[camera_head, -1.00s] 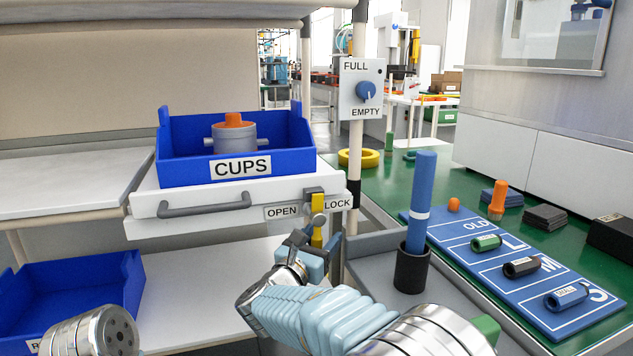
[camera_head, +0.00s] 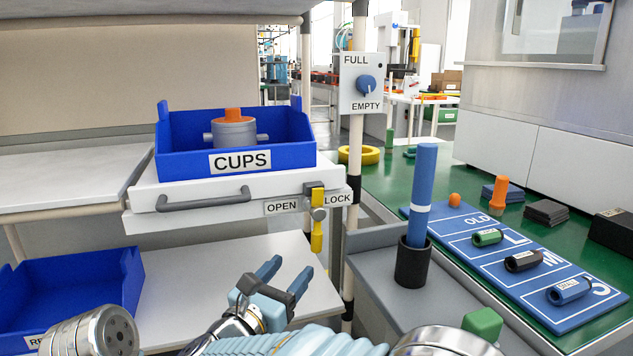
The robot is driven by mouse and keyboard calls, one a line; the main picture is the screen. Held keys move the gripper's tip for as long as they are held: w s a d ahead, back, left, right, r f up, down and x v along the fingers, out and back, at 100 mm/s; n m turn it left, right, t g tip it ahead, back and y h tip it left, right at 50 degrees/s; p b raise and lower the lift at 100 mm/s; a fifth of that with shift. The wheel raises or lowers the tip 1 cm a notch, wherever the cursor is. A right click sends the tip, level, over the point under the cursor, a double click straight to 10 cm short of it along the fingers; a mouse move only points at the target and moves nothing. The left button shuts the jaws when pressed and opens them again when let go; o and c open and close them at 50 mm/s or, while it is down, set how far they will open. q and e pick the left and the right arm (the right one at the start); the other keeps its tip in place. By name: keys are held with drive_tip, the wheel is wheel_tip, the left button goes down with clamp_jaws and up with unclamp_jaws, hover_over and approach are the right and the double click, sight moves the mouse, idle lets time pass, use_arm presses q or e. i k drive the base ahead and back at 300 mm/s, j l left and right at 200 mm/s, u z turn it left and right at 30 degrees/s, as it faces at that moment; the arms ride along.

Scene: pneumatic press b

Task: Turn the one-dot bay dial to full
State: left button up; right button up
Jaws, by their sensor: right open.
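The dial is a round blue knob (camera_head: 366,86) on a white plate (camera_head: 347,100) fixed to the post right of the drawer. The plate reads FULL at the top and EMPTY at the bottom, with one black dot near its upper right corner. The knob's exact pointing direction is too small to read for certain. My right gripper (camera_head: 289,270) is open and empty, below the drawer front and well below and left of the dial, touching nothing that I can see. My left gripper is out of view.
A yellow latch handle (camera_head: 317,236) hangs down between the OPEN and LOCK labels. The drawer (camera_head: 140,201) carries a blue CUPS bin (camera_head: 185,168). A blue rod stands in a black holder (camera_head: 412,268) on the right. A size board (camera_head: 480,252) lies on the green table.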

sight(365, 84)
drive_tip(key=k+j, duration=0.7)
drive_tip(key=k, duration=0.2)
